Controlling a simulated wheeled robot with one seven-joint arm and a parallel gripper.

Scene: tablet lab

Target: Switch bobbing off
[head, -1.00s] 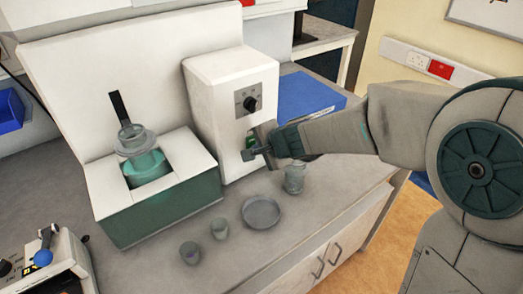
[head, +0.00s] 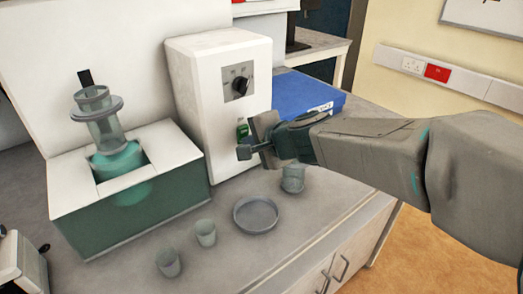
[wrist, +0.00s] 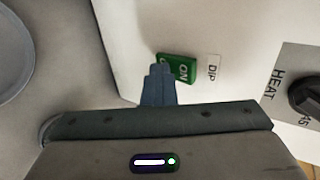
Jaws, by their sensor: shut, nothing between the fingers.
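The white control box (head: 205,85) carries a green rocker switch (head: 242,131) low on its front. In the wrist view the switch (wrist: 183,68) shows "ON" at one end, beside a "DIP" label (wrist: 212,68). My gripper (head: 244,152) is shut and empty, right in front of the switch. In the wrist view its closed fingertips (wrist: 159,72) overlap the switch's other end and hide its lettering; I cannot tell whether they touch. A clear tube with a wide collar (head: 98,108) stands raised above the teal vessel (head: 118,160) in the green-and-white bath (head: 140,210).
A black knob (head: 239,86) sits above the switch; the wrist view shows it marked "HEAT" (wrist: 306,95). A glass beaker (head: 293,179), a shallow dish (head: 256,215) and two small cups (head: 205,232) stand on the bench below. A blue box (head: 305,93) lies behind my gripper.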

